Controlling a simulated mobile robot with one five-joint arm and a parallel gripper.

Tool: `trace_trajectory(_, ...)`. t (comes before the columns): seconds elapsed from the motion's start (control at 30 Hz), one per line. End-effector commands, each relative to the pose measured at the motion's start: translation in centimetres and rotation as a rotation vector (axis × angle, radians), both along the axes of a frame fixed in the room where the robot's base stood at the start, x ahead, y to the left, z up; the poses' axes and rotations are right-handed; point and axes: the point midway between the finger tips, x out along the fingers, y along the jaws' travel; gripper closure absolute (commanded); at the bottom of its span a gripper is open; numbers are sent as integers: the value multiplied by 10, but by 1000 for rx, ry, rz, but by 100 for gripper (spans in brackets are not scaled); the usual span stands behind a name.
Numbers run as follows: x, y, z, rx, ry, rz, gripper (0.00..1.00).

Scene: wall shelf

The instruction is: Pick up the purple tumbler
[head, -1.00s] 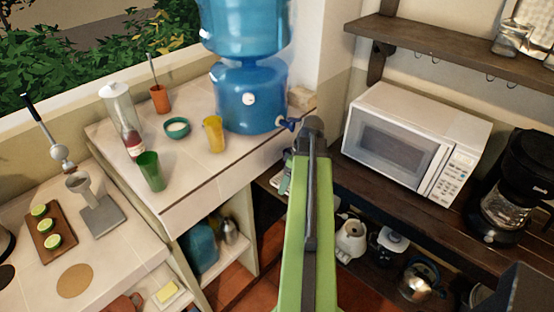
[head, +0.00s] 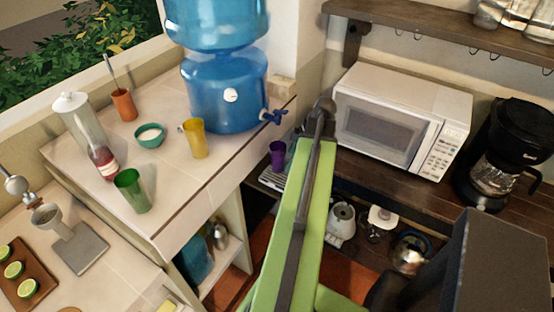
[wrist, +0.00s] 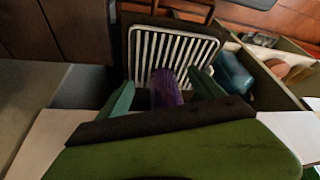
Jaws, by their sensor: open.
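The purple tumbler (head: 277,155) shows in the head view just left of my green arm, below the blue dispenser's tap. In the wrist view the purple tumbler (wrist: 166,92) lies between the two teal fingers of my gripper (wrist: 163,86), in front of a white slatted rack (wrist: 172,48). The fingers are spread, with the tumbler between them and small gaps showing on both sides. Its lower part in the picture is hidden by my gripper's body. I cannot tell whether a finger touches it. In the head view the fingers are not seen.
A yellow cup (head: 195,138), green cup (head: 133,191) and teal bowl (head: 149,136) stand on the tiled counter left of my arm. The blue water dispenser (head: 222,100) stands behind them. A microwave (head: 395,120) and coffee maker (head: 505,150) stand at the right.

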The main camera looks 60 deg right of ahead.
Motion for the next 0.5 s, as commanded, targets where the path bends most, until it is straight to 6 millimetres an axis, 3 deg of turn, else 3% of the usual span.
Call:
trace_trajectory(0.1,12,5,0,-1,1,0,23)
trace_trajectory(0.37,21,8,0,-1,1,0,23)
trace_trajectory(0.5,43,18,0,0,1,1,23)
